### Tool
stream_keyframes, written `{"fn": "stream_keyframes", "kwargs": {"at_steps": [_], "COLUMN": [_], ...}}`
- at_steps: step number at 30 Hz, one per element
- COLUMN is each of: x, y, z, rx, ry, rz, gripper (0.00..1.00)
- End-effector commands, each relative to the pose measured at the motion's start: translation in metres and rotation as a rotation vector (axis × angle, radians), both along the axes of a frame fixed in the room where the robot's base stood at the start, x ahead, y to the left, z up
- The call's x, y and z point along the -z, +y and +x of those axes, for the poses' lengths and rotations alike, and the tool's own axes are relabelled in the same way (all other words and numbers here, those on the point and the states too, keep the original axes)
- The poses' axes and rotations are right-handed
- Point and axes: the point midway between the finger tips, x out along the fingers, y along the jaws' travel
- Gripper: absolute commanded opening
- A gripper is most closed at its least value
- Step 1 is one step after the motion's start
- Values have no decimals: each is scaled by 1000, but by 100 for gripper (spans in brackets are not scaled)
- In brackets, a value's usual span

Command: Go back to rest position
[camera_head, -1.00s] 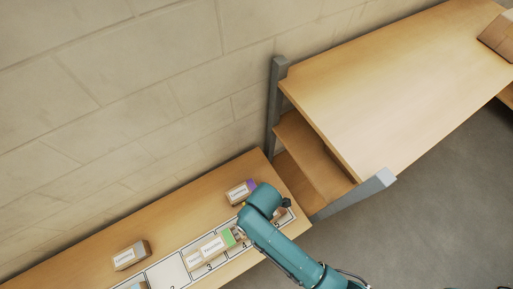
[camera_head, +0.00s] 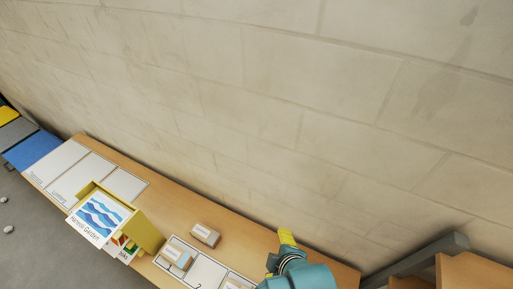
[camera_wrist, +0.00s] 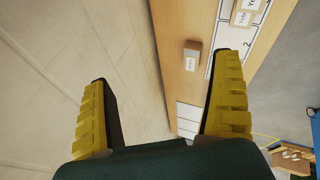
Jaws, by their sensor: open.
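My gripper (camera_wrist: 165,105) shows in the wrist view with its two yellow ridged fingers spread wide and nothing between them. In the head view my gripper (camera_head: 287,238) is at the lower middle, above the right part of the wooden table (camera_head: 330,268) and near the wall. Its yellow finger points toward the wall, and the teal arm enters from the bottom edge.
Small labelled boxes (camera_head: 205,235) (camera_head: 177,255) are on the table. A yellow holder (camera_head: 145,232) with picture cards (camera_head: 100,216) stands further left. White marked panels (camera_head: 115,180) lie beyond it. A stone wall (camera_head: 250,100) runs behind. A wooden shelf (camera_head: 470,272) is at the lower right.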

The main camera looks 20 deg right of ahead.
Motion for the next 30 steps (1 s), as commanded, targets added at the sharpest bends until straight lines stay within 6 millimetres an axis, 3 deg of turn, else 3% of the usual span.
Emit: {"fn": "stream_keyframes", "kwargs": {"at_steps": [1, 3, 7, 11, 12, 15, 19, 23, 30], "x": [-46, -99, -201, -308, -341, -412, -461, -468, -467], "y": [9, 20, 43, 62, 67, 69, 64, 63, 63], "z": [23, 48, 79, 85, 82, 60, 28, 27, 27], "rx": [4, 29, 92, 168, 192, 257, 330, 362, 368], "ry": [-105, -249, -528, -820, -913, -1134, -1306, -1311, -1305], "rz": [-4, 10, 94, 259, 331, 549, 868, 1003, 1013], "gripper": [94, 94, 94, 94, 94, 94, 94, 94, 94]}}
